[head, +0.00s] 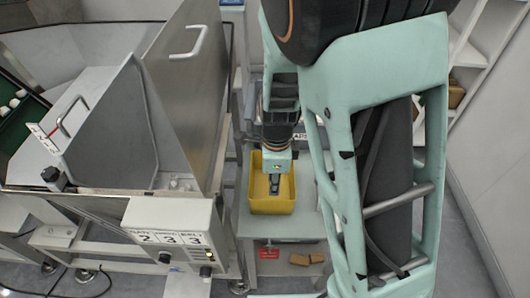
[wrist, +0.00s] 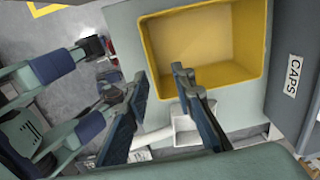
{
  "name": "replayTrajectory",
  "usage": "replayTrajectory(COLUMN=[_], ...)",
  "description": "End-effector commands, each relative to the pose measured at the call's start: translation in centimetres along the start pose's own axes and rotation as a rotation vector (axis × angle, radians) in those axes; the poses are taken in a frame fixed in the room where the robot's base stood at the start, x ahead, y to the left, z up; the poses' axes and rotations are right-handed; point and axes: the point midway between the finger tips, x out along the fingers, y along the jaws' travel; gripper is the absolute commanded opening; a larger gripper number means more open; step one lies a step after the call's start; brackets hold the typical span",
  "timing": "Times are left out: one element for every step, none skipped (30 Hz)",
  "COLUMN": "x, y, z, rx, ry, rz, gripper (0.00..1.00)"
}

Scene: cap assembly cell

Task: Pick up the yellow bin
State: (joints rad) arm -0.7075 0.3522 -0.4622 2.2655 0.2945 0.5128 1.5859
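The yellow bin (head: 272,206) stands upright on a small grey-green table. In the wrist view the yellow bin (wrist: 250,42) is at the top, its inside visible and empty as far as it shows. My gripper (head: 275,184) points down and overlaps the bin in the head view. In the wrist view my gripper (wrist: 160,86) is open, with a clear gap between its two dark blue fingers. One fingertip overlaps the near edge of the bin. Nothing is held between the fingers. I cannot tell whether a finger touches the bin.
A grey surface labelled CAPS (wrist: 293,76) is right of the bin in the wrist view. A metal hopper machine (head: 110,110) with a numbered panel (head: 172,238) stands left of the table. A red item (head: 269,253) and brown blocks (head: 308,259) lie on a lower shelf.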

Motion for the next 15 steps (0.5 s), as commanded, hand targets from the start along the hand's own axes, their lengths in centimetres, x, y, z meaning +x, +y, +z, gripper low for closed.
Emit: replayTrajectory(x=[0.2,0.5,0.9,1.4,1.9,2.6,3.2,3.7,4.3,4.7,5.1,5.5,5.7,5.8,6.0], y=[0.6,0.8,1.0,1.1,1.2,1.2,1.2,1.2,1.2,1.2,1.2,1.2,1.2,1.2,1.2], z=[-0.2,-0.3,-0.4,-0.4,-0.5,-0.5,-0.4,-0.4,-0.5,-0.4,-0.4,-0.4,-0.4,-0.4,-0.4], rx=[0.022,0.032,0.04,0.043,0.045,0.046,0.045,0.044,0.044,0.045,0.044,0.042,0.042,0.042,0.042], ry=[0.005,0.007,0.009,0.01,0.011,0.011,0.011,0.011,0.011,0.01,0.01,0.009,0.009,0.009,0.009], rz=[0.016,0.022,0.028,0.03,0.031,0.031,0.031,0.03,0.03,0.03,0.029,0.028,0.027,0.027,0.026], gripper=[0.23,0.23,0.23,0.23,0.23,0.23,0.23,0.23,0.23,0.23,0.23,0.23,0.23,0.23,0.23])
